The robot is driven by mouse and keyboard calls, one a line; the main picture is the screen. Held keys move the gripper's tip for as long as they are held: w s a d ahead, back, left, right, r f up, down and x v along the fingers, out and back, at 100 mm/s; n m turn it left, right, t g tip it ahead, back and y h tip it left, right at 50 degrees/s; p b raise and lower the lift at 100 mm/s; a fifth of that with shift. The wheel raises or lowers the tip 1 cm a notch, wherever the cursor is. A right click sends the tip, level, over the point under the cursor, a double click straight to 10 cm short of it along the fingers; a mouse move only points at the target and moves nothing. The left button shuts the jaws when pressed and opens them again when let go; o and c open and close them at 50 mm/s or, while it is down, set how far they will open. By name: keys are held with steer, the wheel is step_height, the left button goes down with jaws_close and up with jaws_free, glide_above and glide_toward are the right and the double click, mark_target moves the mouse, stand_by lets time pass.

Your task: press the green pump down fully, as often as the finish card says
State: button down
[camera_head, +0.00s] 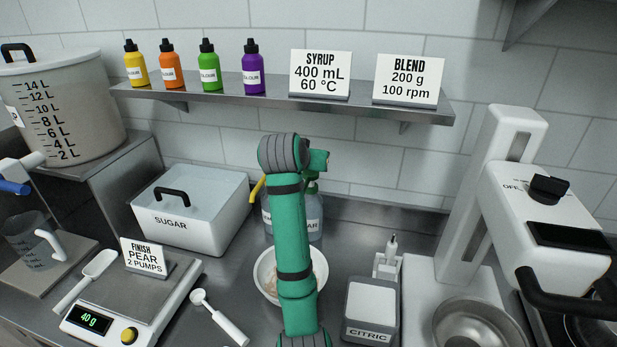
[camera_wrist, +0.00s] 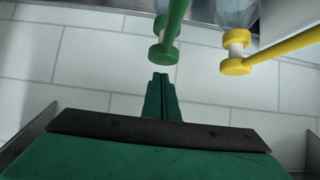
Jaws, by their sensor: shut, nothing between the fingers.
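In the head view only a bit of the green pump (camera_head: 312,187) shows beside my arm, above a clear bottle (camera_head: 315,217). My gripper (camera_wrist: 161,77) is shut and empty. Its fingertips look just short of the pump top in the picture; I cannot tell whether they touch. My arm hides the gripper in the head view.
A yellow pump (camera_wrist: 236,66) stands beside the green one; it also shows in the head view (camera_head: 257,188). A white bowl (camera_head: 262,276) sits in front of the bottles. The sugar box (camera_head: 190,212) is left, the citric container (camera_head: 371,306) right. A shelf (camera_head: 280,97) runs behind.

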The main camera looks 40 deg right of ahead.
mark_target(310, 173)
steer(key=shift+f, duration=2)
steer(key=shift+r, duration=1.85)
steer(key=shift+f, duration=0.3)
